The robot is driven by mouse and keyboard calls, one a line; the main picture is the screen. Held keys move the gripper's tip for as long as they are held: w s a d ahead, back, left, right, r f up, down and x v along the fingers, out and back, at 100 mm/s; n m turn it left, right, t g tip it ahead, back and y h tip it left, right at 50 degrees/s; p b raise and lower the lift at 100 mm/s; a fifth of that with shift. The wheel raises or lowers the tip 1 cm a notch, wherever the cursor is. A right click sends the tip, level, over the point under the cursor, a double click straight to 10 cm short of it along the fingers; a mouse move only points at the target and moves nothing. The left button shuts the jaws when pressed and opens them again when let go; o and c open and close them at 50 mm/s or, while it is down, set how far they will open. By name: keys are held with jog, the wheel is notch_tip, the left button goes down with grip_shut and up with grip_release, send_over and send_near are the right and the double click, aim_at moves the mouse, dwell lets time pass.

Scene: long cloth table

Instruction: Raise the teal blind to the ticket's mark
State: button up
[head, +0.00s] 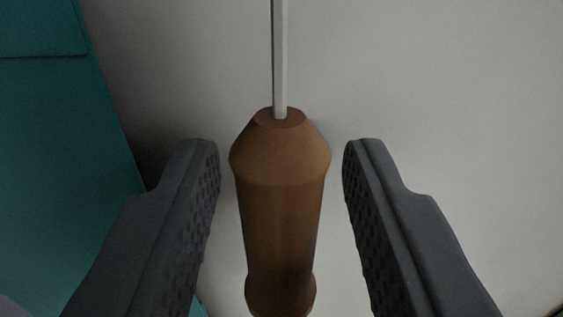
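The teal blind (60,150) fills the left side of the head view, with one horizontal seam near its top. A brown wooden handle (279,210) hangs upright at the middle, on a thin pale rod or cord (280,55) that runs up out of view. My gripper (282,160) is open. Its two dark textured fingers stand on either side of the handle, with a visible gap on each side. The lower end of the handle is cut off by the frame's bottom edge. The ticket and its mark are not in view.
A plain pale grey wall (450,90) lies behind the handle and fills the right side. A soft shadow falls beside the blind's edge. The space right of the gripper looks clear.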

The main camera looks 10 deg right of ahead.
grip_shut()
jog(key=shift+d, duration=0.1)
jog(key=shift+f+b, duration=0.4)
jog(key=shift+f, duration=0.15)
notch_tip(320, 180, down, 22)
jog(key=b, duration=1.2)
jog(key=shift+b, duration=0.35)
jog(key=shift+r, duration=0.1)
grip_release()
